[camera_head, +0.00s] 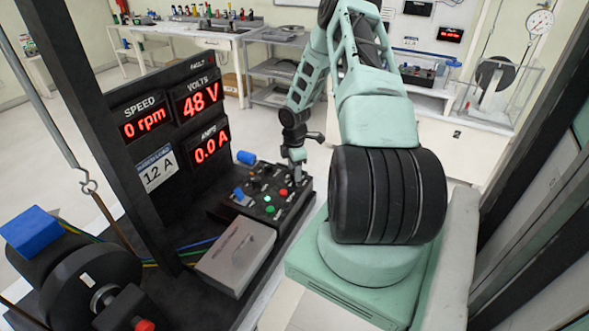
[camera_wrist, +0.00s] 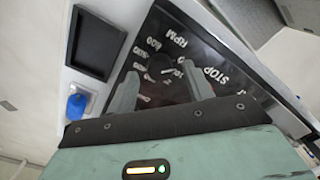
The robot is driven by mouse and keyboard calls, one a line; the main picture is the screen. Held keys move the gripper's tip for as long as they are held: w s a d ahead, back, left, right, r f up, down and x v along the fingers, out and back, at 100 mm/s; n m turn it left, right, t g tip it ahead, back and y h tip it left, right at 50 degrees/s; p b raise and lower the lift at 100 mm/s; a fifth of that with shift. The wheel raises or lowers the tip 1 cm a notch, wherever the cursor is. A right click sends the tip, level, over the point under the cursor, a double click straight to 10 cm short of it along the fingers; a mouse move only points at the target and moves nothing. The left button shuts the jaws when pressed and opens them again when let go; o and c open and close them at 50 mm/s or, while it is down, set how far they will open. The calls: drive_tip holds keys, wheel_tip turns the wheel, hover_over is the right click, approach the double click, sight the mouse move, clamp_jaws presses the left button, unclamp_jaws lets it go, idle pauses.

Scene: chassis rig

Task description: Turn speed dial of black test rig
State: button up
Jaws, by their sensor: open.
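The black test rig (camera_head: 75,75) stands at the left in the head view. Its displays read SPEED 0 rpm, 48 V and 0.0 A. Its black control box (camera_head: 228,210) carries coloured buttons and knobs. My gripper (camera_head: 297,170) points down at the box's far right part. In the wrist view my gripper (camera_wrist: 162,80) is open, one finger on each side of the dark speed dial (camera_wrist: 160,68). White numbers and "RPM" ring the dial. The dial is hard to make out against the black panel, and I cannot tell whether the fingers touch it.
A grey box (camera_head: 236,250) lies in front of the control box. A motor with a black disc (camera_head: 85,272) is at the front left. A blue knob (camera_wrist: 76,106) and the word "STOP" flank the dial in the wrist view. Benches stand behind.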

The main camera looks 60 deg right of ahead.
drive_tip(key=shift+f, duration=0.6)
drive_tip(key=c, duration=1)
drive_tip(key=shift+m, duration=0.3)
